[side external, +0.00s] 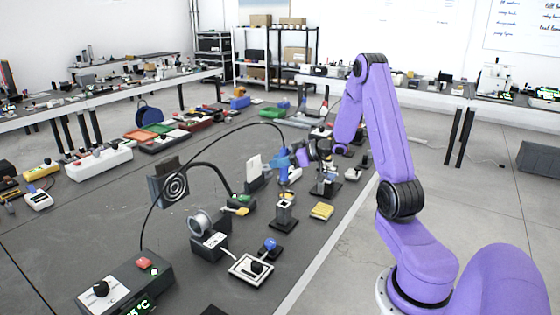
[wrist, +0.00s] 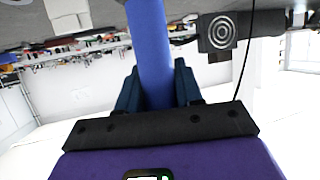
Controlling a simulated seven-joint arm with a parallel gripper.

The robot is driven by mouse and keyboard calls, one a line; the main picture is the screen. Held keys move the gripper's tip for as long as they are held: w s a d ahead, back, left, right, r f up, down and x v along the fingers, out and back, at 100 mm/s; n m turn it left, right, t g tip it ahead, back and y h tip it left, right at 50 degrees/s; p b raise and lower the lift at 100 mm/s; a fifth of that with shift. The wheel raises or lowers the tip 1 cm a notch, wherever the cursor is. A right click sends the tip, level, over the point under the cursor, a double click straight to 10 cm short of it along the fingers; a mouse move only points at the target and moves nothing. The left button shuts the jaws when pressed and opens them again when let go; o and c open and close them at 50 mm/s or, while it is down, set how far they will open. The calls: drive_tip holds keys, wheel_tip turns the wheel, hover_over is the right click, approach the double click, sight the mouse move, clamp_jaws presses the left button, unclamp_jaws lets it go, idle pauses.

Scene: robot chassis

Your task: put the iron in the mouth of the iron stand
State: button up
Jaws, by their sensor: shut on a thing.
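The iron (wrist: 150,45) has a thick blue handle, and in the wrist view it stands between the two dark fingers of my gripper (wrist: 157,88). The gripper is shut on it. In the side view my gripper (side external: 301,157) is above the far right part of the dark bench, with the blue iron (side external: 282,158) at its left. The iron's tip is too small to make out. A dark block with a metal top (side external: 285,208) stands nearer on the bench, and a similar upright holder (side external: 325,184) is below and right of the gripper. I cannot tell which is the iron stand.
A black cable (side external: 200,146) arcs from the control station (side external: 125,286) towards the iron. A square fan unit (side external: 170,186), a wire spool (side external: 200,222), a white tray (side external: 250,267) and a yellow sponge (side external: 321,211) stand nearby. Bare bench lies left of the fan.

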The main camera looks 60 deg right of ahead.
sight(288, 181)
drive_tip(key=shift+f, duration=4.15)
drive_tip(key=o, duration=1.1)
drive_tip(key=shift+c, duration=0.2)
drive_tip(key=v, duration=1.7)
drive_tip(key=shift+s, duration=0.15)
drive_tip(key=shift+r, duration=0.1)
wheel_tip(288, 181, up, 10)
